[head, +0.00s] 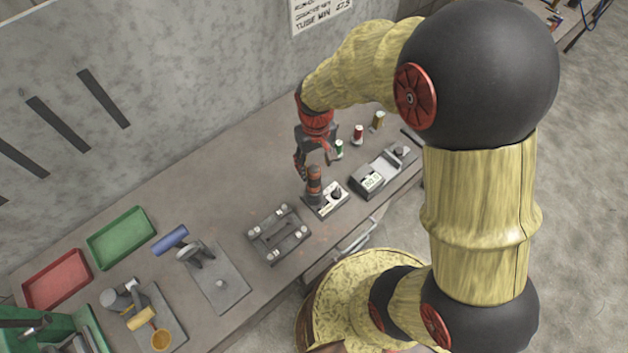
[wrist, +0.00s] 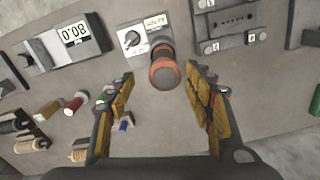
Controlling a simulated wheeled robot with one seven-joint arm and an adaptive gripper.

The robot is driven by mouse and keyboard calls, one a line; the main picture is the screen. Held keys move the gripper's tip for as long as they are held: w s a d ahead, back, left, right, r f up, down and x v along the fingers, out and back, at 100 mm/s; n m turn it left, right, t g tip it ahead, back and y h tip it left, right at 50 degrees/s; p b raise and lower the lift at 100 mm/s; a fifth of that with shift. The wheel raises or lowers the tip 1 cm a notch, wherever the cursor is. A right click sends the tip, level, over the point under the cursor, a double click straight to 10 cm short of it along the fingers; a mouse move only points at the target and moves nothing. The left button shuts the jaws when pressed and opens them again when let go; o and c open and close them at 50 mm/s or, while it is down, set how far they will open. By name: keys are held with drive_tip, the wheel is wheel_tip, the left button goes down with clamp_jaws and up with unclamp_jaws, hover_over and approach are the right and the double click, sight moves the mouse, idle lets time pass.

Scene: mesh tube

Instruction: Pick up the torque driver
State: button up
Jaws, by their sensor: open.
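The torque driver, an orange and dark cylinder (head: 314,184), stands upright at a small grey unit with a dial (head: 331,200) on the bench. In the wrist view the driver (wrist: 165,72) is seen nearly end-on, between and slightly beyond the fingertips. My gripper (head: 314,160) is just above and behind the driver in the head view. In the wrist view its fingers (wrist: 160,82) are spread wide with nothing between their pads. I cannot tell the exact height gap from fingertips to driver. The driver's lower end is hidden.
A box with a numeric display (head: 371,182) is to the right, a clamp fixture (head: 278,234) to the left. Small coloured spools (head: 358,134) stand behind. Red (head: 57,281) and green (head: 121,238) trays lie far left. A wall runs along the bench's back.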

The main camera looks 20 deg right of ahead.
sight(314, 185)
drive_tip(key=f, duration=0.6)
drive_tip(key=shift+s+a+f, duration=0.1)
drive_tip(key=shift+s+a, duration=0.2)
drive_tip(key=shift+w+f, duration=0.1)
drive_tip(key=shift+f, duration=0.4)
drive_tip(key=shift+c, duration=0.3)
drive_tip(key=c, duration=1.3)
clamp_jaws()
drive_tip(key=shift+r, duration=0.1)
